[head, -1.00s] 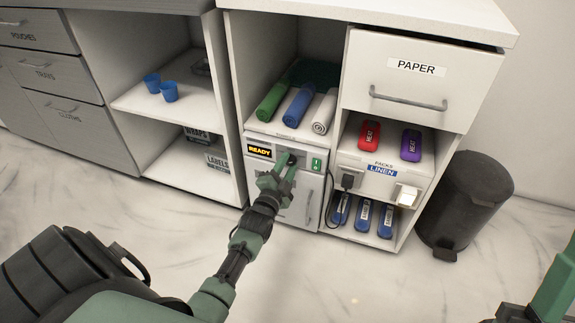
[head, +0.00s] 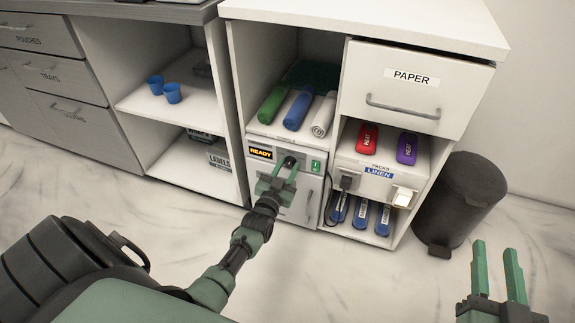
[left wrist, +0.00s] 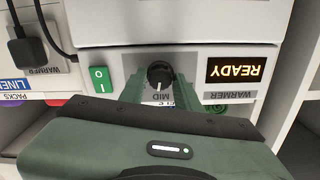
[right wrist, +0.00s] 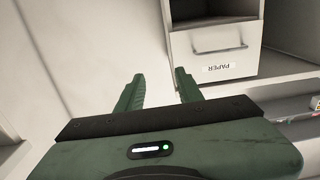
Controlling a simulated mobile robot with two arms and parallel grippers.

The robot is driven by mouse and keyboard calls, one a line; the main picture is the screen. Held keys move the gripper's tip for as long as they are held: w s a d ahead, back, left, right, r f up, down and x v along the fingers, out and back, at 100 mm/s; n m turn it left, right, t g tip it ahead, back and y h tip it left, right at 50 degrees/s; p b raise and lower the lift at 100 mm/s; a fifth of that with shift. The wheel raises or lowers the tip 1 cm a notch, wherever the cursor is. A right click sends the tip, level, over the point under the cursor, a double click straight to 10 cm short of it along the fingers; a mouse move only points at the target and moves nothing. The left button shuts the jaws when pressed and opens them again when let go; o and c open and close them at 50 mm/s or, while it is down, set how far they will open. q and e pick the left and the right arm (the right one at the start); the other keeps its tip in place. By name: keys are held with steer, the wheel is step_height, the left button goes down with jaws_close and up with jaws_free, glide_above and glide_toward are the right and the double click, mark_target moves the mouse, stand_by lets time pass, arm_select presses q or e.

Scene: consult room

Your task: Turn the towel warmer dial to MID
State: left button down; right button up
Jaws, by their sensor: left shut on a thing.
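The towel warmer (head: 307,196) is a light front panel below the shelf of rolled towels, with a lit READY display (head: 261,153). Its black dial (left wrist: 160,74) shows in the left wrist view, which is upside down; the white pointer mark is toward the MID label (left wrist: 163,98). My left gripper (left wrist: 162,88) is shut on the dial, one finger on each side, and partly hides the lettering around it. In the head view my left gripper (head: 281,172) covers part of the panel. My right gripper (head: 497,262) is open and empty, away from the warmer.
A green switch (head: 316,166) is right of the dial. A black plug and cord (head: 346,182) hang beside the warmer. Green, blue and white rolled towels (head: 297,109) lie above. A dark bin (head: 460,203) stands right of the cabinet. The floor in front is clear.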

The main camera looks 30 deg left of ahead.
arm_select(q)
steer(key=shift+n, duration=1.1)
arm_select(e)
steer(key=shift+s+d+f+g, duration=0.1)
steer(key=shift+f+g, duration=0.3)
steer(key=shift+f, duration=0.25)
steer(key=shift+s+d+f+g, duration=0.1)
steer(key=shift+f+g, duration=0.3)
steer(key=shift+f, duration=0.25)
arm_select(q)
steer(key=c, duration=1.3)
jaws_free()
steer(key=shift+s+p, duration=0.3)
steer(key=shift+p, duration=0.05)
steer(key=p+v, duration=0.2)
steer(key=v, duration=0.5)
arm_select(e)
steer(key=s+d+f+g+h, duration=0.2)
steer(key=s+f+g, duration=0.4)
steer(key=f, duration=0.4)
steer(key=shift+d+g, duration=0.3)
steer(key=shift+d, duration=0.25)
arm_select(q)
steer(key=shift+s, duration=0.1)
